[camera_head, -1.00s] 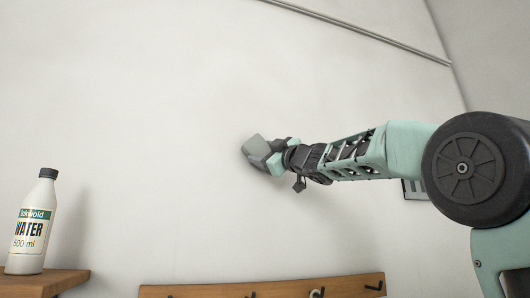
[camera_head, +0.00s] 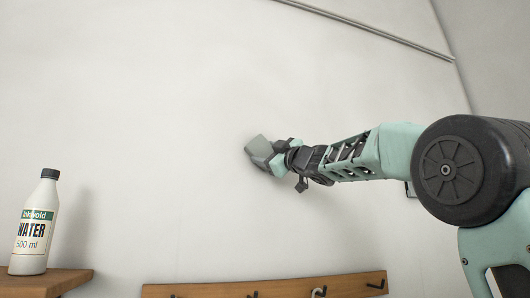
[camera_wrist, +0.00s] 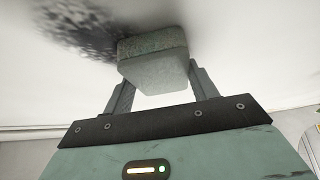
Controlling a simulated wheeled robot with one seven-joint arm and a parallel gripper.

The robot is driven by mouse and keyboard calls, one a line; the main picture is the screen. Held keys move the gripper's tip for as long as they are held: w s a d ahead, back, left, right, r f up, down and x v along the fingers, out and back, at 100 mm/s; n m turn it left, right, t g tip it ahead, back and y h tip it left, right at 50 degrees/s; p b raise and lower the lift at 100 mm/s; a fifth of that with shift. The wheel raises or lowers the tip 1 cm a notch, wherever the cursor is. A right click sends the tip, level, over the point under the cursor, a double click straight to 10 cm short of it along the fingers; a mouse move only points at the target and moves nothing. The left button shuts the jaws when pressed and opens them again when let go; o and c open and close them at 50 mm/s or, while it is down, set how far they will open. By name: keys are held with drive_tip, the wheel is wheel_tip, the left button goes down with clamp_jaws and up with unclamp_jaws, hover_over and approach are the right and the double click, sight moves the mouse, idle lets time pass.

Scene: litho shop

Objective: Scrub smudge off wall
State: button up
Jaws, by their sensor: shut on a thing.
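A grey sponge-like block (camera_head: 259,149) is held at the end of my arm against the pale wall (camera_head: 150,120), or very close to it. My gripper (camera_head: 280,156) is shut on this block. In the wrist view the block (camera_wrist: 155,70) sits between the two fingers of my gripper (camera_wrist: 157,80), its darker speckled layer toward the wall. A dark, mottled smudge (camera_wrist: 82,22) shows on the wall at the upper left, beside and partly behind the block. In the head view I cannot make out the smudge; the block and gripper may hide it.
A white water bottle (camera_head: 34,228) with a dark cap stands on a wooden shelf (camera_head: 45,281) at lower left. A wooden rail with dark hooks (camera_head: 265,290) runs along the bottom. A thin pipe (camera_head: 365,28) crosses the upper wall. The wall around the gripper is otherwise bare.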

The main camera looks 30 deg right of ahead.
drive_tip(key=s+d+p, duration=0.2)
drive_tip(key=d+p, duration=0.1)
drive_tip(key=d, duration=0.8)
drive_tip(key=shift+p, duration=0.4)
idle(0.3)
drive_tip(key=shift+s, duration=0.1)
drive_tip(key=shift+w+a+b, duration=0.4)
drive_tip(key=shift+a+b, duration=0.1)
drive_tip(key=shift+a, duration=1.45)
drive_tip(key=shift+w+a+b, duration=0.35)
drive_tip(key=shift+a+b, duration=0.15)
drive_tip(key=shift+a, duration=1.45)
drive_tip(key=shift+w+a+b, duration=0.4)
drive_tip(key=shift+a+b, duration=0.1)
drive_tip(key=shift+a, duration=1.45)
drive_tip(key=shift+w+r, duration=0.1)
drive_tip(key=shift+d+p, duration=0.45)
drive_tip(key=shift+d, duration=0.2)
drive_tip(key=shift+s+d+p, duration=1.25)
drive_tip(key=shift+d+p, duration=0.4)
drive_tip(key=shift+d, duration=3.65)
drive_tip(key=shift+w+a+b, duration=0.4)
drive_tip(key=shift+a+b, duration=0.15)
drive_tip(key=shift+a, duration=1.45)
drive_tip(key=shift+w+a+b, duration=0.4)
drive_tip(key=shift+a+b, duration=0.2)
drive_tip(key=shift+a, duration=1.35)
drive_tip(key=shift+w+a+b, duration=0.4)
drive_tip(key=shift+a+b, duration=0.15)
drive_tip(key=shift+a, duration=1.45)
